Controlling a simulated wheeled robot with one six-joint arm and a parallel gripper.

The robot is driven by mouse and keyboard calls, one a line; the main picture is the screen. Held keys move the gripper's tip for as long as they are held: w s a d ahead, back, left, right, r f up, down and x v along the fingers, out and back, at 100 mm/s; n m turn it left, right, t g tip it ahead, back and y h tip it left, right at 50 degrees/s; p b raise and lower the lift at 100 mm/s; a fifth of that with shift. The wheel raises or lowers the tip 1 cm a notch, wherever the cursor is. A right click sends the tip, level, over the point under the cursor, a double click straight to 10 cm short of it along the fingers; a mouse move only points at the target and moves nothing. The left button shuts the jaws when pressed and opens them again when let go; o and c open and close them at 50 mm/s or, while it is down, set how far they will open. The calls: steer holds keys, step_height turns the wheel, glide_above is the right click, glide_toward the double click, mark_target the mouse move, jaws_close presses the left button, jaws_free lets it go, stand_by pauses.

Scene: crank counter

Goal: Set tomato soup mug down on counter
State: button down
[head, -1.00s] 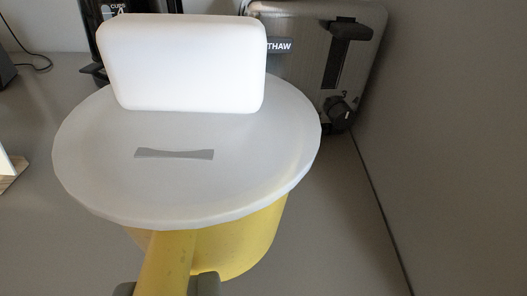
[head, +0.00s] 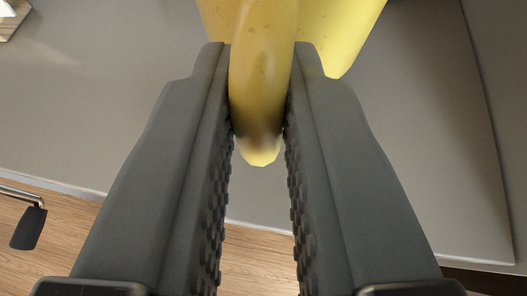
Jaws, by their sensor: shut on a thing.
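The tomato soup mug (head: 338,32) is yellow and shows only in part at the top of the head view. Its curved yellow handle (head: 262,62) hangs down between the two dark grey fingers. My gripper (head: 262,75) is shut on the handle near the fingertips. The mug's lid and most of its body are out of the frame. The grey counter (head: 130,110) lies below and around the mug. I cannot tell whether the mug's base touches it.
The counter's front edge crosses the lower part of the view, with wood floor (head: 255,262) beyond it. A dark-handled metal bar (head: 28,228) shows at the lower left. A wooden-edged object (head: 14,20) is at the top left. Counter left of the mug is clear.

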steer(key=shift+f, duration=1.8)
steer(key=c, duration=1.5)
jaws_free()
steer(key=shift+f, duration=0.1)
steer(key=shift+o, duration=0.2)
steer(key=d+v, duration=0.1)
steer(key=v, duration=1.1)
steer(key=shift+a, duration=0.45)
